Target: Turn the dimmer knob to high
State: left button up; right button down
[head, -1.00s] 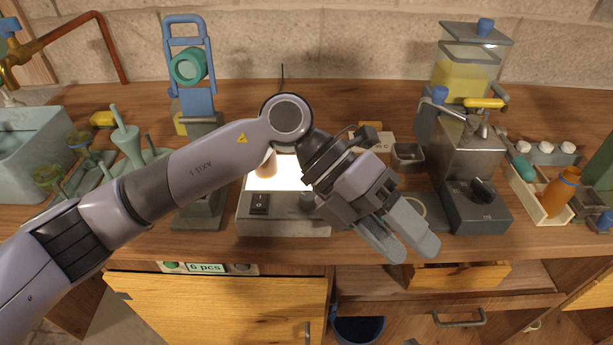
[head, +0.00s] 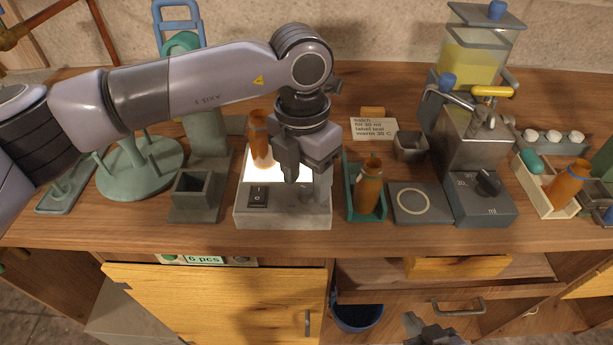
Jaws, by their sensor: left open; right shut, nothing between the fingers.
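The light box (head: 283,218) stands near the bench's front edge with its panel (head: 268,176) lit bright white. A black rocker switch (head: 258,196) is at the left of its control face. The dark dimmer knob (head: 307,194) is at the right of that face, partly hidden by my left gripper, so its setting cannot be read. My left gripper (head: 304,173) points down over the knob with its fingers open; I cannot tell whether they touch it. My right gripper (head: 432,328) is low at the bottom edge, shut and empty, well away from the box.
An amber bottle (head: 260,138) stands at the lit panel. Another amber bottle (head: 369,188) stands in a green holder (head: 351,200) just right of the box. A grey stand (head: 194,205) is on the left. A round-marked plate (head: 423,204) and a filler (head: 485,200) are further right.

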pick_arm(q)
jog(key=shift+f, duration=0.6)
jog(key=shift+c, duration=0.3)
grip_shut()
